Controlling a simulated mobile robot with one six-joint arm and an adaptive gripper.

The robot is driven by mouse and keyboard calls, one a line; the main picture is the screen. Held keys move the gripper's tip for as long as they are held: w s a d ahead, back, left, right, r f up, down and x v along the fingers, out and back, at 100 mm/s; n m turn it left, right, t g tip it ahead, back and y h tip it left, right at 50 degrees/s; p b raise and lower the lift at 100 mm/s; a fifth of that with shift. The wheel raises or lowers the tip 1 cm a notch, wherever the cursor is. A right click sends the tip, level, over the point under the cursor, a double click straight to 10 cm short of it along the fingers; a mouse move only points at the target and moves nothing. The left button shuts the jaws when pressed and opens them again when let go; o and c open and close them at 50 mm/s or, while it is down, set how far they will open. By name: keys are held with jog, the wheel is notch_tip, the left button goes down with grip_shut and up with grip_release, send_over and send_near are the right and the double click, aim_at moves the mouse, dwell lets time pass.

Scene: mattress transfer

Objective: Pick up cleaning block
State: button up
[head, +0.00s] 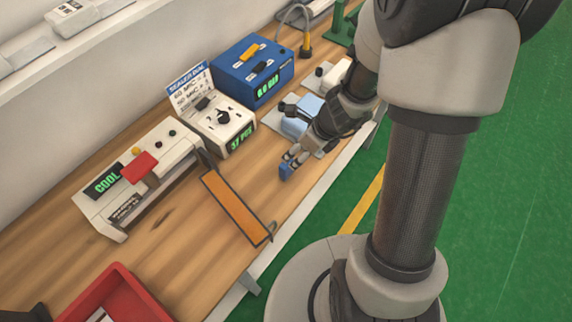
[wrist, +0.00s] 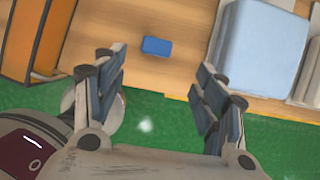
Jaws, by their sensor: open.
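The cleaning block appears to be the small blue block (wrist: 157,46) lying flat on the wooden bench near its front edge. In the wrist view it lies just beyond my fingertips, in line with the gap between them, with no finger touching it. In the head view a small blue shape (head: 286,171), apparently this block, shows right at my fingertips. My gripper (wrist: 163,68) is open and empty, its two fingers spread wide. In the head view my gripper (head: 294,156) is over the front part of the bench, partly hidden by my wrist.
An orange-topped sealer arm (head: 234,207) lies to the left, with the white COOL sealer (head: 138,178) behind it. A light-blue pad (wrist: 262,50) is close on the right. A blue box (head: 252,70) and white counter box (head: 220,120) stand behind. A red bin (head: 118,290) sits front left.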

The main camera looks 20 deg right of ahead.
aim_at(288, 164)
jog(key=b+x, duration=0.4)
jog(key=x, duration=0.4)
jog(key=b+x, duration=0.1)
jog(key=x, duration=0.1)
jog(key=s+b+x, duration=0.1)
jog(key=b+x, duration=0.1)
jog(key=shift+w+f, duration=0.1)
jog(key=shift+f, duration=0.15)
jog(key=shift+w+a+f+b, duration=0.15)
jog(key=shift+w+f+b, duration=0.05)
jog(key=shift+f+b, duration=0.25)
jog(key=shift+c, duration=0.2)
jog(key=c, duration=1.2)
jog(key=shift+r, duration=0.1)
jog(key=shift+c, duration=0.2)
jog(key=shift+r, duration=0.1)
